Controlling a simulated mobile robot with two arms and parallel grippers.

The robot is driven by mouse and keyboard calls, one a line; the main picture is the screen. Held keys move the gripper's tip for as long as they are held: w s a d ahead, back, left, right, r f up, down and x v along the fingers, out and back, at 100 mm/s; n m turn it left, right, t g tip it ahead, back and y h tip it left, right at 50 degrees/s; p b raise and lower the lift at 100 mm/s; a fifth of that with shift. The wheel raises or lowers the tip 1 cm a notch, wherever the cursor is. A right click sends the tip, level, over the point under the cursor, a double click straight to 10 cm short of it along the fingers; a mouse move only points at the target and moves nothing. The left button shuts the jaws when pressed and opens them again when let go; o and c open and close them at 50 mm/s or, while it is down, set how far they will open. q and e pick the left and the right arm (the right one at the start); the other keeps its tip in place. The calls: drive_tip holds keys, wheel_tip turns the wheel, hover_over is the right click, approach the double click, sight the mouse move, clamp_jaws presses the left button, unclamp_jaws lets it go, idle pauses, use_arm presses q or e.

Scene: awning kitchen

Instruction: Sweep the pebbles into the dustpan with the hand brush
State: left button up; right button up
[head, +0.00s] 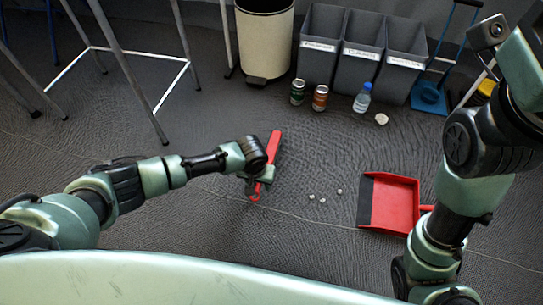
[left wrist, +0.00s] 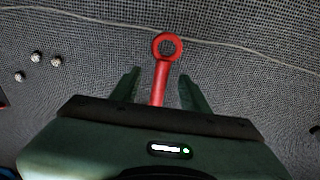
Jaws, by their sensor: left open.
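The red hand brush (head: 273,147) lies on the dark floor, partly hidden by my left gripper (head: 259,184). In the left wrist view, the brush's red handle (left wrist: 160,78) with its ring end lies between the two fingers of my left gripper (left wrist: 158,88), which is open with a gap on both sides. Three small grey pebbles (head: 322,200) lie on the floor to the right of the brush; they also show in the left wrist view (left wrist: 36,57). The red dustpan (head: 395,202) lies farther right, its dark edge facing the pebbles, its handle partly behind my right arm. My right gripper is not seen.
A cream pedal bin (head: 265,42) and grey sorting bins (head: 360,48) stand at the back. Two cans (head: 320,98), a bottle (head: 362,98) and a pale lump (head: 381,119) sit before them. Stool legs (head: 130,80) stand at upper left. Floor around the pebbles is clear.

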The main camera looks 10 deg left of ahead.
use_arm(q)
drive_tip(key=shift+f, duration=0.5)
clamp_jaws()
idle(1.1)
drive_tip(key=shift+w, duration=0.1)
